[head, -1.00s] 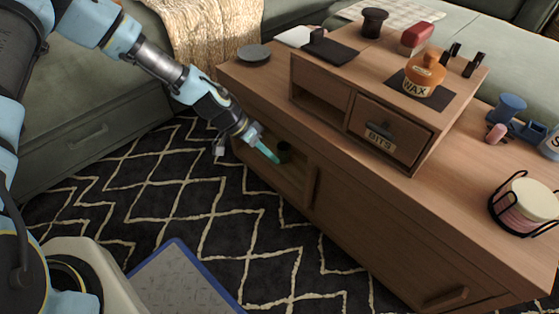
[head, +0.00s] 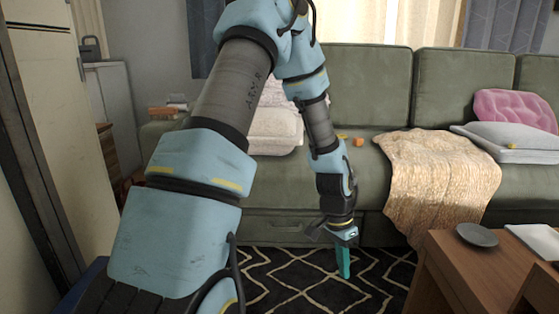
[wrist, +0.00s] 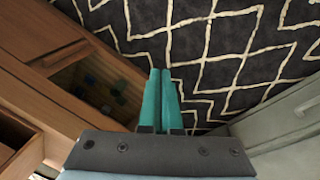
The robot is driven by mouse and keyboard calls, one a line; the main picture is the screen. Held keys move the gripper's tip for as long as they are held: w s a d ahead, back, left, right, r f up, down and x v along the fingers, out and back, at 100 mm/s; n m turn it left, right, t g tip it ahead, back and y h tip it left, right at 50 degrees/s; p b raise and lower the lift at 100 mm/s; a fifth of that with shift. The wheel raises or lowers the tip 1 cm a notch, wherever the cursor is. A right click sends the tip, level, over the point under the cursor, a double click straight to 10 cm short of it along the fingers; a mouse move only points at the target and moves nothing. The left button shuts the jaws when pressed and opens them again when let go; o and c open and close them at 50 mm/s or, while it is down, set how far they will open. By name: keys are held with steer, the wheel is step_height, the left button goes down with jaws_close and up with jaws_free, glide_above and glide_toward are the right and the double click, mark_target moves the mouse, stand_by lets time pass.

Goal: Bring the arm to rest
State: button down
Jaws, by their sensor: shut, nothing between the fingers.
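My gripper (head: 343,262) hangs below my bent arm in the middle of the head view, its teal fingers pointing down over the patterned rug (head: 285,280). In the wrist view my gripper (wrist: 161,75) shows its two fingers side by side, shut with nothing between them. The fingers are clear of the furniture, with the rug behind them.
A green sofa (head: 370,92) with a tan knitted throw (head: 440,178) stands behind my arm. A wooden table (head: 455,265) with a dark plate (head: 477,235) is at the lower right. In the wrist view, the wooden cabinet (wrist: 40,85) lies left. Open rug lies between.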

steer(key=s+a+r+n+t+y, duration=0.1)
steer(key=a+r+n+t, duration=0.1)
steer(key=a+r+n, duration=0.75)
steer(key=a+r+n+t+y, duration=0.15)
steer(key=a+r, duration=0.35)
steer(key=a, duration=0.9)
step_height(320, 180, up, 36)
steer(key=p, duration=3.6)
steer(key=shift+s+d+h, duration=0.15)
steer(key=shift+s+h, duration=0.1)
steer(key=shift+h, duration=0.2)
